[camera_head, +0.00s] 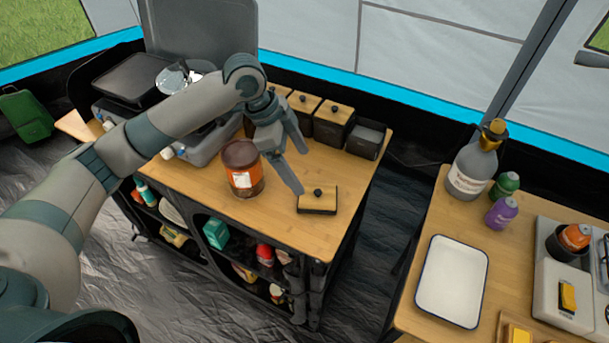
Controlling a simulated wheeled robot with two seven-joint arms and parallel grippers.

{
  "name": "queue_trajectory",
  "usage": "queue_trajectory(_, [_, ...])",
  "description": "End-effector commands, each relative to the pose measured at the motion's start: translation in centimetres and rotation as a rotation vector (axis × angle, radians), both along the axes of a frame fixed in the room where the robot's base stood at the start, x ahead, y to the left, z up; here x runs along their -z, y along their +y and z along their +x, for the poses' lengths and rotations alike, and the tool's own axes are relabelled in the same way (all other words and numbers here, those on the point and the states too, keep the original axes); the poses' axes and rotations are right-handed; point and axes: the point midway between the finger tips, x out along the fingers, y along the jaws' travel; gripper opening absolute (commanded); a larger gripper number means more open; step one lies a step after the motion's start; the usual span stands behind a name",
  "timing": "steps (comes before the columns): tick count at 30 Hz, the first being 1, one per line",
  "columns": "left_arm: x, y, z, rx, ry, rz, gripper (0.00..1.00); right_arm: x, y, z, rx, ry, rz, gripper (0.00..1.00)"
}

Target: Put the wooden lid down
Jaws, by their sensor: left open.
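The wooden lid (327,205), a small rectangle with a dark edge and a black knob, lies flat on the wooden top of the left counter (285,225). My left gripper (300,171) is open with its fingers pointing down and to the right. One fingertip shows just left of the lid and its knob; I cannot tell whether it touches. The other finger is farther back, and nothing shows between them. Behind it, an open dark container (369,139) without a lid stands at the end of a row of similar lidded containers (333,116). My right gripper is not in view.
A brown jar (243,168) stands close left of my left gripper. A camp stove (200,140) is behind my arm. On the right table are a white tray (452,281), a grey bottle (471,170) and small bottles (501,212). The counter right of the lid is clear.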

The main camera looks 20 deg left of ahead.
Motion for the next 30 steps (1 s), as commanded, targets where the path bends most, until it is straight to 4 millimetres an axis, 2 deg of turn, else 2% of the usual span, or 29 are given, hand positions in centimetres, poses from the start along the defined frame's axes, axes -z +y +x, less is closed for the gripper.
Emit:
queue_trajectory(6, [-1.02, 0.39, -0.08, 0.000, 0.000, -0.001, 0.87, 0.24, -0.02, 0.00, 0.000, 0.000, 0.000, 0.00])
queue_trajectory(30, [-1.02, 0.39, -0.09, 0.000, 0.000, 0.000, 0.87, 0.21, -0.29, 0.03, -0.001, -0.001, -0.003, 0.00])
